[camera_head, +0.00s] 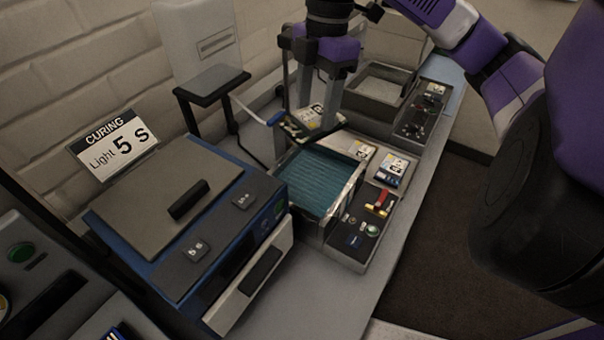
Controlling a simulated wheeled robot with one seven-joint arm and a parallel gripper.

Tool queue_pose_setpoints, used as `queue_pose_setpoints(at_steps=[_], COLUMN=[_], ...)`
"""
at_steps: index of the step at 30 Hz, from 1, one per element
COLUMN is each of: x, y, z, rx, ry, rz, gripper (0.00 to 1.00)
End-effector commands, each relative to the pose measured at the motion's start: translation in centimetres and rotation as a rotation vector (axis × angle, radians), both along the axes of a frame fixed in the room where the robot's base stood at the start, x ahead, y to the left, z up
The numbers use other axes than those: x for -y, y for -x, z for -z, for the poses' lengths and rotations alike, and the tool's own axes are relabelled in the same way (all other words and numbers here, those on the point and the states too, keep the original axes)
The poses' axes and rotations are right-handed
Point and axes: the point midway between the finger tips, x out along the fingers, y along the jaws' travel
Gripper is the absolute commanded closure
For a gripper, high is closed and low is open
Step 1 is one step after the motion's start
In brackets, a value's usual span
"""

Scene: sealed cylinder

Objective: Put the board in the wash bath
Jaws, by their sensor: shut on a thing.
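My gripper (318,104) points down at the upper middle of the view. It is shut on a flat board (321,119) with white and yellow label patches. A blue strip shows at the board's left end. The board hangs above the back edge of an open bath (345,200) filled with teal liquid (318,182). From this angle I cannot tell the exact height between the board and the bath. My fingers hide part of the board.
A blue curing box (150,210) with a grey lid stands at the left front. A tray of small parts (365,228) lies right of the bath. A second basin (370,98) stands farther back.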

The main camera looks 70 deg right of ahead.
Motion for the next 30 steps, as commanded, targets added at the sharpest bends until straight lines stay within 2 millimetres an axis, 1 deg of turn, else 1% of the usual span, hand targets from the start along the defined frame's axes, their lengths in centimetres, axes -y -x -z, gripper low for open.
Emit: queue_pose_setpoints(at_steps=[1,9,12,15,18,23,30], x=[-0.1,-0.1,-0.1,0.0,0.0,0.0,0.0], y=[0.1,0.1,0.1,0.1,0.0,0.0,0.0], z=[1.3,7.8,10.2,12.1,13.4,14.5,17.5], rx=[-0.001,-0.002,-0.002,-0.001,-0.001,0.0,-0.001], ry=[-0.005,-0.004,-0.004,-0.002,-0.002,0.0,-0.001], rz=[0.0,0.003,0.003,0.004,0.003,0.003,0.003], gripper=[0.88,0.88,0.88,0.88,0.88,0.88,0.88])
